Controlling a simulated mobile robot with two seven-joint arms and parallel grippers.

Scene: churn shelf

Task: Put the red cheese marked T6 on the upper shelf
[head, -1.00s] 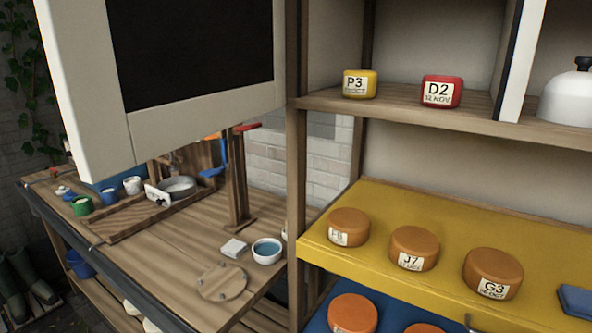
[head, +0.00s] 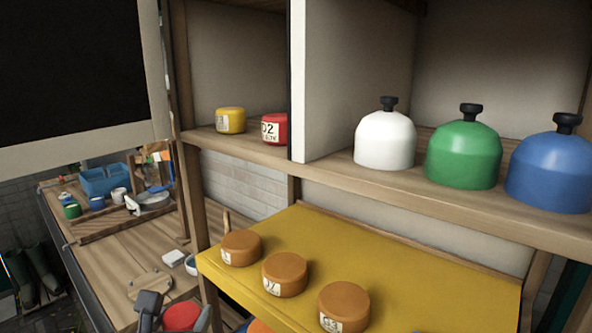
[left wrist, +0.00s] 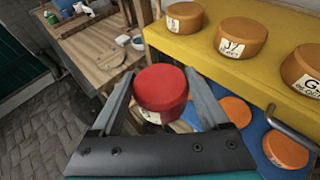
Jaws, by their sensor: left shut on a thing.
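My left gripper (head: 176,311) is at the bottom left of the head view, shut on a red cheese (head: 183,319). In the left wrist view the red cheese (left wrist: 162,87) sits between the two fingers (left wrist: 160,98). Its white label is mostly hidden and I cannot read it. The upper shelf (head: 330,172) is above and to the right of the gripper. On its left part stand a yellow cheese (head: 230,121) and a red cheese marked D2 (head: 275,129), partly hidden by the white divider. My right gripper is not in view.
White (head: 385,140), green (head: 463,153) and blue (head: 548,172) domes with black knobs fill the shelf right of the divider (head: 297,85). Orange cheeses (head: 284,274) stand on the yellow shelf (head: 400,262) below. A dark framed panel (head: 75,70) is at upper left, above a wooden workbench (head: 110,262).

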